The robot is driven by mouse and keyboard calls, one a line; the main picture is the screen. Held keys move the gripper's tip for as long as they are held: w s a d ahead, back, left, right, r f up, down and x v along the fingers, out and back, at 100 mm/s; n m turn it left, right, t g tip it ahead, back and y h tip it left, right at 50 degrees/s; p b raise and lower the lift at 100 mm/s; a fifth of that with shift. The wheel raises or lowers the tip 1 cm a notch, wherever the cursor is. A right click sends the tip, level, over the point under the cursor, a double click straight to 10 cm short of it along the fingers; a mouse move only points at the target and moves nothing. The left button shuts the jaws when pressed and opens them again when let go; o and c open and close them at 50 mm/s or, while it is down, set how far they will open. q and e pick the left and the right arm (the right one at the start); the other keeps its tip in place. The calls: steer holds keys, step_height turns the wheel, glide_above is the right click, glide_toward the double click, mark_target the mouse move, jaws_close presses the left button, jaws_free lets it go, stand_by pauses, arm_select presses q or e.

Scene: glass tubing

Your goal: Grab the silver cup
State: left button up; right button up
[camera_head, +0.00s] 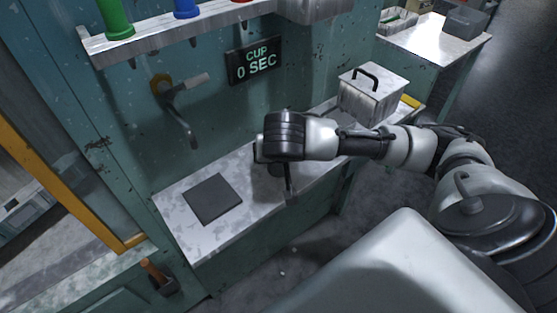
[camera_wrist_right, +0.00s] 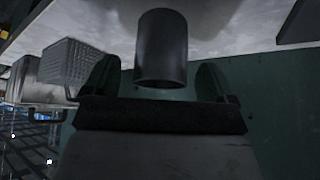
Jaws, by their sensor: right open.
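The silver cup (camera_wrist_right: 162,48) is a plain dark-grey cylinder in the right wrist view, where the scene appears upside down with the counter at the top. My right gripper (camera_wrist_right: 157,78) is open, with one finger on each side of the cup and visible gaps between. In the head view my right gripper (camera_head: 275,170) is low over the middle of the counter, and my wrist and fingers mostly hide the cup there. My left gripper is not in view.
A dark square pad (camera_head: 212,199) lies on the counter (camera_head: 182,245) at left. A tap (camera_head: 182,115) is on the wall above, beside a sign reading "CUP 0 SEC" (camera_head: 254,61). A metal box with a black handle (camera_head: 372,97) stands at the counter's right end.

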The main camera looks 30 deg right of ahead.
steer(key=shift+w+d+f, duration=0.2)
steer(key=shift+w+f, duration=0.1)
steer(key=shift+f, duration=0.2)
steer(key=shift+w+d+f, duration=0.1)
steer(key=shift+w+f, duration=0.1)
steer(key=shift+f, duration=0.2)
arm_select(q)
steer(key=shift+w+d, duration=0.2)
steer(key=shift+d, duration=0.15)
arm_select(e)
steer(key=c, duration=1)
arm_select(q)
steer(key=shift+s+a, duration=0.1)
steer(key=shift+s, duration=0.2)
arm_select(e)
steer(key=shift+c, duration=0.2)
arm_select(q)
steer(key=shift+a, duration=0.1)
arm_select(e)
steer(key=shift+r, duration=0.2)
